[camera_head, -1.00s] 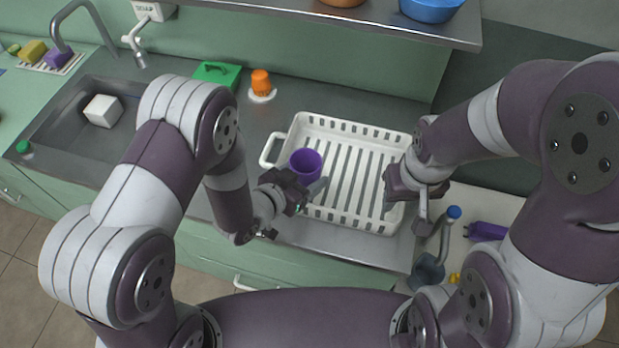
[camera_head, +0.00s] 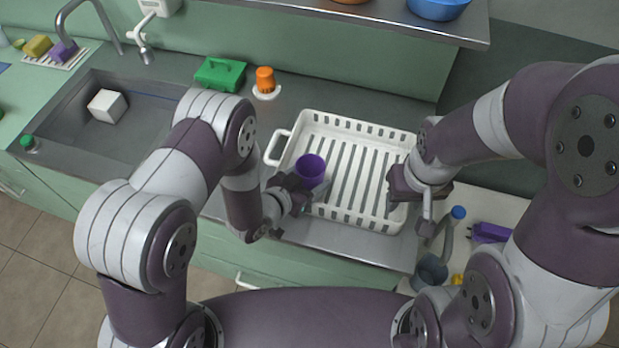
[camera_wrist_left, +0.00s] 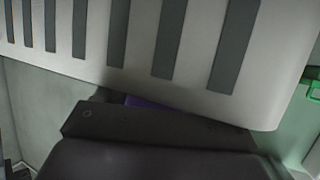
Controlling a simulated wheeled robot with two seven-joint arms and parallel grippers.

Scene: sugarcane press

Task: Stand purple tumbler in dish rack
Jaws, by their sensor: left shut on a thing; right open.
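The purple tumbler (camera_head: 310,169) is upright with its open mouth up, at the left part of the white dish rack (camera_head: 322,119). My left gripper (camera_head: 303,194) is shut on the tumbler from the near left side. In the left wrist view a sliver of purple (camera_wrist_left: 148,102) shows past the dark gripper body, below the slatted rack (camera_wrist_left: 140,75). The tumbler's base is hidden, so I cannot tell whether it touches the rack floor. My right gripper (camera_head: 408,190) is open at the rack's right edge; its fingers are partly hidden.
A sink with a white block (camera_head: 107,106) lies to the left. A green box (camera_head: 220,74) and an orange item (camera_head: 265,80) stand behind the rack. A shelf with bowls (camera_head: 437,8) overhangs the back. A grey mug-like vessel (camera_head: 431,272) stands at the right front.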

